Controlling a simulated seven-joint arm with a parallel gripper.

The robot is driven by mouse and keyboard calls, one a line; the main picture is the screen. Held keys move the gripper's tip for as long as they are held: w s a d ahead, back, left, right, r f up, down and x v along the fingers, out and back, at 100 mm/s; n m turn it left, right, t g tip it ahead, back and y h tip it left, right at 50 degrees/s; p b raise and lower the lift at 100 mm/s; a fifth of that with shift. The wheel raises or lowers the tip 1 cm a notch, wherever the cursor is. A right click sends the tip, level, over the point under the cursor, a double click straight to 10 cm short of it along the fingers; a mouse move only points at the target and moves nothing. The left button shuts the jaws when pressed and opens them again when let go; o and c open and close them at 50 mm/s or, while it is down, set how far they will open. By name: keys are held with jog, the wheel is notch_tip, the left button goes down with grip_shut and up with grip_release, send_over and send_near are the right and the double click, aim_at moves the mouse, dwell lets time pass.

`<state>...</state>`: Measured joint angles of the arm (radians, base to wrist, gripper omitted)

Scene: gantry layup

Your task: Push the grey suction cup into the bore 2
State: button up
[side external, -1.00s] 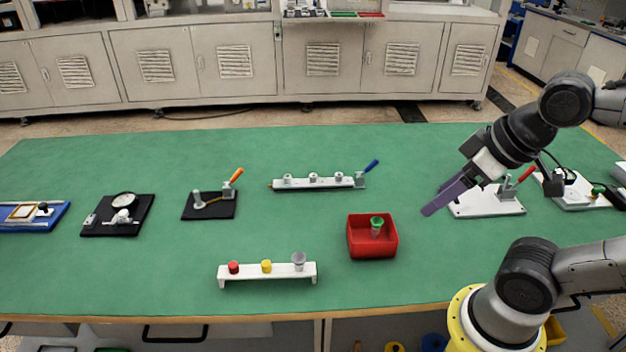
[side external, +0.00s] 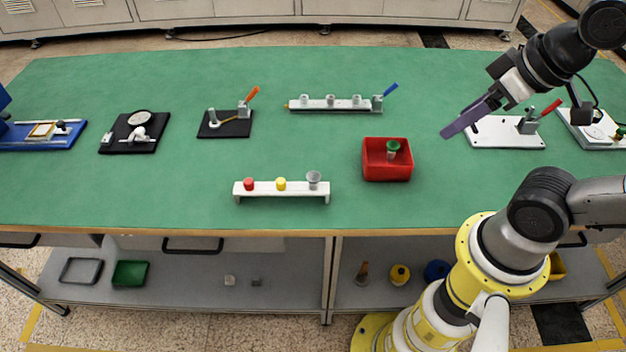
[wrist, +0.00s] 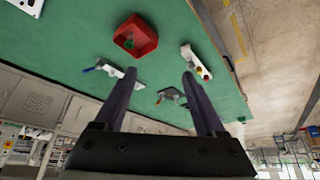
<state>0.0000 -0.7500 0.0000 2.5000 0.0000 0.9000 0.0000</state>
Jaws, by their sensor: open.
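The grey suction cup (side external: 314,178) stands upright, flared end up, at the right end of a white rack (side external: 262,190) that also carries a red cup (side external: 249,184) and a yellow cup (side external: 281,184). Behind it lies a pale bar (side external: 345,104) with several round grey bosses and a blue lever; the middle boss (side external: 331,100) may be bore 2, but I see no numbers. My gripper (side external: 446,134) is above the table, right of the red bin, apart from the cup. In the wrist view my gripper (wrist: 160,74) has its fingers apart with nothing between them.
A red bin (side external: 388,174) holding a green-topped part (side external: 393,148) stands between my gripper and the rack. A black plate with an orange lever (side external: 257,93) and a white plate with a red lever (side external: 551,107) are farther out. Green table (side external: 180,190) is clear left of the rack.

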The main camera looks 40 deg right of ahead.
jog(key=shift+c, duration=0.3)
jog(key=shift+c, duration=0.7)
